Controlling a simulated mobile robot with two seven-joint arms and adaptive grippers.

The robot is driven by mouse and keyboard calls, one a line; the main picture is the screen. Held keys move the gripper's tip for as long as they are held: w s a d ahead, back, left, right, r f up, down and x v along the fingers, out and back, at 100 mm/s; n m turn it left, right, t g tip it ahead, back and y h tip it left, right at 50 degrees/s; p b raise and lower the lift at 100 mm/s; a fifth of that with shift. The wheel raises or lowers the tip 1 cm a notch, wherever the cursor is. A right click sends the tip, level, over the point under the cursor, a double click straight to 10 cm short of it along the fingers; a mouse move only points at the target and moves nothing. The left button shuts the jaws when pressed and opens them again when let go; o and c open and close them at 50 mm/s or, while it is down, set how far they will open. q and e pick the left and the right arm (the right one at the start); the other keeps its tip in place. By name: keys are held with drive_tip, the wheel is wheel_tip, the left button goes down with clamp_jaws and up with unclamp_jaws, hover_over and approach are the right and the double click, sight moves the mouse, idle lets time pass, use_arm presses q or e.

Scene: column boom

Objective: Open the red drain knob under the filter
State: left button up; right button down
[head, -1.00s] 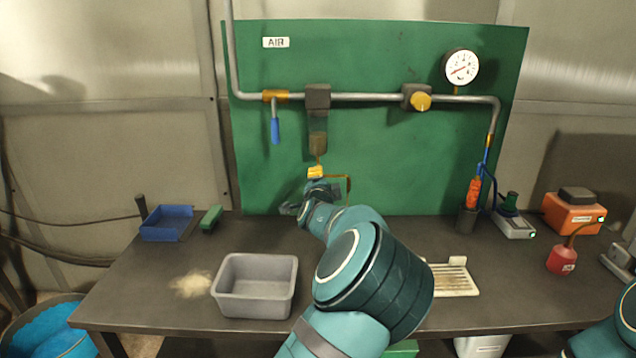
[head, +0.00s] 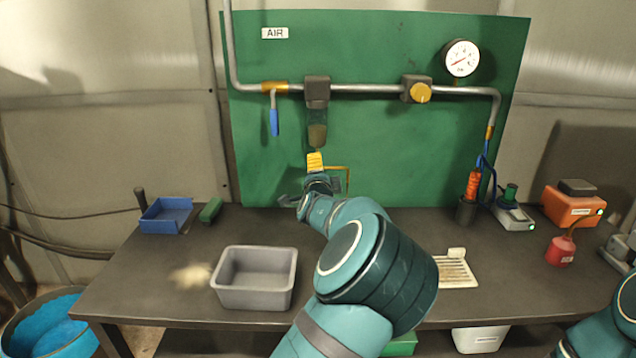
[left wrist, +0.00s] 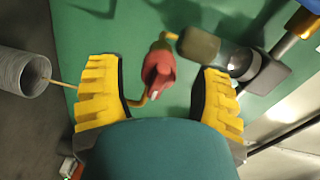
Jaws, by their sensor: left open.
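The filter (head: 317,132) hangs below the grey pipe on the green board, with a dark head and a smoky bowl. The red drain knob (left wrist: 158,70) shows in the left wrist view, at the end of the bowl (left wrist: 198,46). My left gripper (head: 315,164) is just below the filter in the head view, its yellow fingers open. In the left wrist view my left gripper (left wrist: 160,82) has one finger on each side of the knob, with visible gaps. The knob is hidden in the head view. My right gripper is out of view.
A thin amber tube (head: 347,180) runs beside the left gripper. A grey bin (head: 254,296) and a blue tray (head: 165,215) stand on the bench.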

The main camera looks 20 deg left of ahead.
use_arm(q)
drive_tip(key=v, duration=1.1)
drive_tip(key=shift+s, duration=0.15)
drive_tip(key=shift+r, duration=0.1)
